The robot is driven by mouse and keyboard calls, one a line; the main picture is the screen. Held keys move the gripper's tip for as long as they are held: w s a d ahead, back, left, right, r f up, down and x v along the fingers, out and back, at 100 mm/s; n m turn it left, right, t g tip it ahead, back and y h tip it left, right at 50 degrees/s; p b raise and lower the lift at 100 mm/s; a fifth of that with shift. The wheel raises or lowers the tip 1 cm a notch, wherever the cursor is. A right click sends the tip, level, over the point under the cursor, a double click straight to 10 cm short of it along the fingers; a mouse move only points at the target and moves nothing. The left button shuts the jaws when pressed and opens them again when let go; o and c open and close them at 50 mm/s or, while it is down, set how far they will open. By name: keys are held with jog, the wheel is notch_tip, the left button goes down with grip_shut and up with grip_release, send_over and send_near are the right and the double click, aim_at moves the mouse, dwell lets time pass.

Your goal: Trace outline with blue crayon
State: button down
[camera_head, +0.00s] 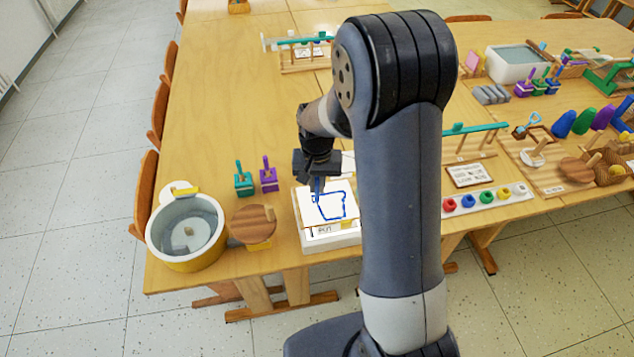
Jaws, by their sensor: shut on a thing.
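My gripper (317,178) points down over the white paper (309,208) near the table's front edge. It is shut on the blue crayon (316,190), a thin blue stick whose lower end is at or just above the sheet. A blue outline (331,217) with roughly straight sides shows on the paper, below and to the right of the crayon. The sheet lies on a pale raised board or box (333,244) with small lettering at its front. My arm hides the right part of the sheet. I cannot tell whether the crayon tip touches the paper.
A round tub (186,262) with a grey inside and a round wooden lid (252,224) stand to the left. Green (243,184) and purple (268,180) handled blocks stand behind the lid. The table's back left is clear.

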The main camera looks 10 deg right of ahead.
jog(key=shift+f+b, duration=0.45)
jog(key=shift+f, duration=0.2)
jog(key=shift+r, duration=0.15)
dwell(0.4)
jog(key=shift+r+p, duration=1.5)
jog(key=shift+r, duration=0.5)
jog(key=shift+w+a+f, duration=0.1)
jog(key=shift+f, duration=0.05)
jog(key=shift+w+a+f+b, duration=0.35)
jog(key=shift+w+a+f, duration=0.05)
jog(key=shift+w, duration=0.2)
jog(key=shift+f+b, duration=1.25)
jog(key=shift+f, duration=0.3)
jog(key=shift+r, duration=0.15)
